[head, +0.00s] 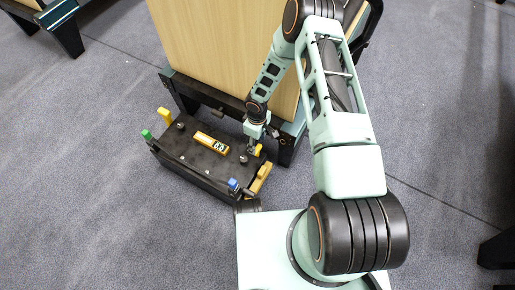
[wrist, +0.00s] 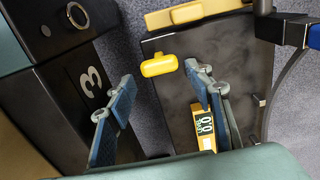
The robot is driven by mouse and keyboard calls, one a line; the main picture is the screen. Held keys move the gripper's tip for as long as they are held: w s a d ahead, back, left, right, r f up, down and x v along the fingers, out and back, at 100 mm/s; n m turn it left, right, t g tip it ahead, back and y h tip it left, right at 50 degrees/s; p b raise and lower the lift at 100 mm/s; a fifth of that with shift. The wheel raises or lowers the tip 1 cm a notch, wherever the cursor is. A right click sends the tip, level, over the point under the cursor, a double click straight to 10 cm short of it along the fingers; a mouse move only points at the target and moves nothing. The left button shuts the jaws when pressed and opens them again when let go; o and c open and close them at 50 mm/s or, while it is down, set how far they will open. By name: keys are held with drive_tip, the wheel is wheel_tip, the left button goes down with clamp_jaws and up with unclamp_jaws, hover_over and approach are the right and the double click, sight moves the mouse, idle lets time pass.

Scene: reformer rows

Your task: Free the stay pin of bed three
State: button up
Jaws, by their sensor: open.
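My gripper (wrist: 152,95) is open, with its two blue fingers apart and nothing between them. In the wrist view a black end block marked 3 (wrist: 90,82) is left of the fingers. A metal ring (wrist: 76,15) sits on the block's upper part, apart from the fingers; I cannot tell whether it is the stay pin. A yellow grip (wrist: 159,65) stands on the box beyond the fingertips.
Another bed's leg (head: 68,36) is at top left. Grey carpet (head: 90,200) is clear at left.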

sight(257, 148)
drive_tip(key=shift+f+b, duration=0.5)
drive_tip(key=shift+f, duration=1.65)
drive_tip(key=shift+c, duration=0.3)
